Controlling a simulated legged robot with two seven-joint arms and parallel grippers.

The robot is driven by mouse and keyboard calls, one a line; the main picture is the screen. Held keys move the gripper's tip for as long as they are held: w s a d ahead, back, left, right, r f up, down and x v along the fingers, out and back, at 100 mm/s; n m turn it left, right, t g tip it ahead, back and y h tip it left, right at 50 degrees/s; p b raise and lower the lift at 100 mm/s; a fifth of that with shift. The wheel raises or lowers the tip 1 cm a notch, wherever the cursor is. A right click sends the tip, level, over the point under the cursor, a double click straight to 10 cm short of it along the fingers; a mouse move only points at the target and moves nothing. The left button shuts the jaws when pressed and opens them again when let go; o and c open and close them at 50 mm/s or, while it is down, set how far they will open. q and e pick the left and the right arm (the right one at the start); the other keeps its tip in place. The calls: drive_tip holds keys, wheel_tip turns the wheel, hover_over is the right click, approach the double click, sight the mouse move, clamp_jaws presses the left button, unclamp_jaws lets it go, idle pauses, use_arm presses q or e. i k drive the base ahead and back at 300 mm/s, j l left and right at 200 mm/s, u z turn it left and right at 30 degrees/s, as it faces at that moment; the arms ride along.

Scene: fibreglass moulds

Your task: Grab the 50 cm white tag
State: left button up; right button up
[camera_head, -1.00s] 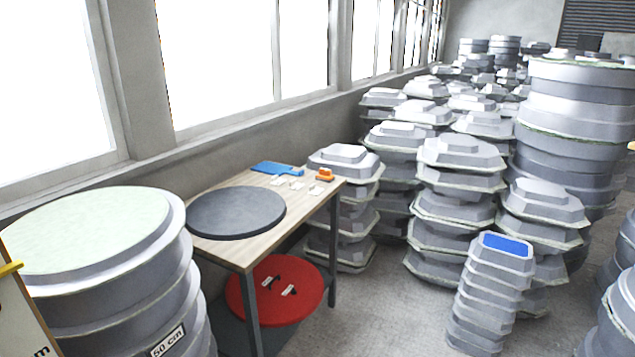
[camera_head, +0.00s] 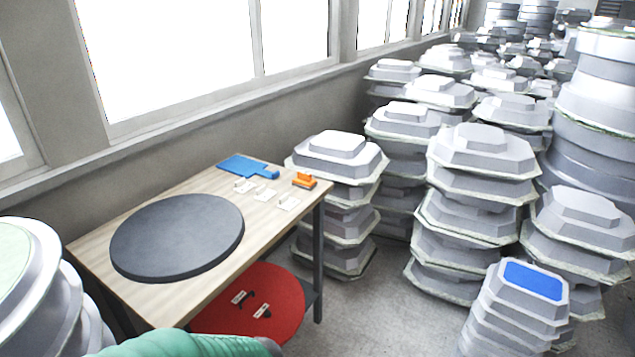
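Three small white tags lie on the wooden table (camera_head: 88,250): one on the left (camera_head: 245,186), one in the middle (camera_head: 265,195) and one on the right (camera_head: 288,203). They are too small for me to read, so I cannot tell which, if any, is the 50 cm one. Neither of my grippers is in view.
A dark round disc (camera_head: 178,234) covers much of the table. A blue flat tool (camera_head: 245,167) and an orange-handled tool (camera_head: 305,181) lie by the tags. A red disc (camera_head: 275,285) sits below. Mould stacks (camera_head: 340,160) crowd the right; some floor (camera_head: 360,310) is free.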

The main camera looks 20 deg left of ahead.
sight(287, 204)
drive_tip(key=i+u, duration=0.1)
drive_tip(key=i, duration=0.5)
drive_tip(key=i+l+u, duration=0.1)
drive_tip(key=i, duration=0.55)
drive_tip(key=i+u, duration=0.2)
drive_tip(key=u, duration=0.2)
drive_tip(key=i+l+u, duration=0.2)
drive_tip(key=u, duration=0.25)
drive_tip(key=i+l+u, duration=0.15)
drive_tip(key=u, duration=0.25)
drive_tip(key=i+l+u, duration=0.15)
drive_tip(key=u, duration=0.3)
drive_tip(key=l, duration=0.1)
